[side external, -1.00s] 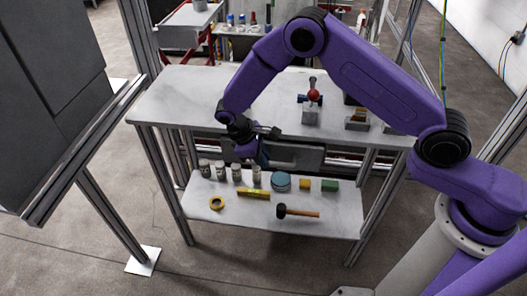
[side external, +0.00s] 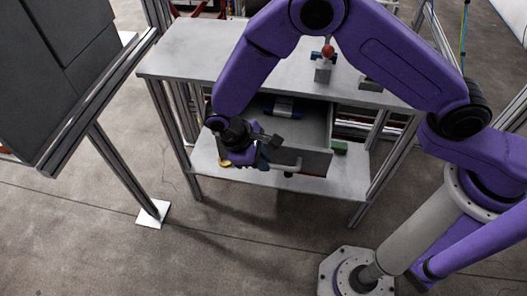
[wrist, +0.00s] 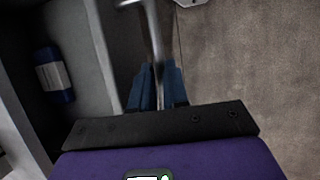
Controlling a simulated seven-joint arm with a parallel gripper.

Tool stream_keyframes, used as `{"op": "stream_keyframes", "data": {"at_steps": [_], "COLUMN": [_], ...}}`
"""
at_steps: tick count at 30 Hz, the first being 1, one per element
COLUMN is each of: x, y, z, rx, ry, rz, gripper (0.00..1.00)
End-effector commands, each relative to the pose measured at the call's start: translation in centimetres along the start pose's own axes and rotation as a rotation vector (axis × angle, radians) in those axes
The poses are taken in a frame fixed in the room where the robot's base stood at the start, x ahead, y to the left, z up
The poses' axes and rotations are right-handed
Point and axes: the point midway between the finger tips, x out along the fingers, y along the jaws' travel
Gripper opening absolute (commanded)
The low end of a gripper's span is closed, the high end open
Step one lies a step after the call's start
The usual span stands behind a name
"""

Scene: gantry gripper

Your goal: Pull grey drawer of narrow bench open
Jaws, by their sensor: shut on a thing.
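The grey drawer (side external: 314,122) of the narrow bench (side external: 200,62) stands pulled out well past the bench top's front edge, with its inside showing. A blue and white item (side external: 284,106) lies in it and also shows in the wrist view (wrist: 54,75). My gripper (side external: 262,160) is at the drawer's front, at the left part of its bar handle (side external: 289,174). In the wrist view its blue fingers (wrist: 158,88) are shut around the handle bar (wrist: 154,35). The exact contact is partly hidden by my wrist in the side view.
A red-knobbed device (side external: 326,65) stands on the bench top. The lower shelf (side external: 215,190) is under the drawer, with a green block (side external: 340,147) partly visible. A dark cabinet on a frame (side external: 70,60) stands at left. The floor before the drawer is clear.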

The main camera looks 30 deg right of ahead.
Motion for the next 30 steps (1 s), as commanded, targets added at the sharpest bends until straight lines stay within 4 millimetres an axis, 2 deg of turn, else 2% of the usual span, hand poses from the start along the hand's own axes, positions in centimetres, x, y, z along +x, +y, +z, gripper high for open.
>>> {"op": "stream_keyframes", "data": {"at_steps": [9, 10, 12, 23, 26, 30], "x": [-0.2, -0.2, -0.2, -0.5, -1.5, -4.0], "y": [0.0, 0.0, 0.0, 0.0, 0.0, -0.1], "z": [-0.1, -0.1, -0.1, -0.1, -0.1, -0.1], "rx": [0.001, 0.001, 0.001, 0.001, 0.001, 0.001], "ry": [0.003, 0.003, 0.003, 0.003, 0.005, 0.007], "rz": [0.001, 0.001, 0.001, 0.0, 0.0, 0.001], "gripper": [0.0, 0.24, 0.4, 0.4, 0.4, 0.4]}}
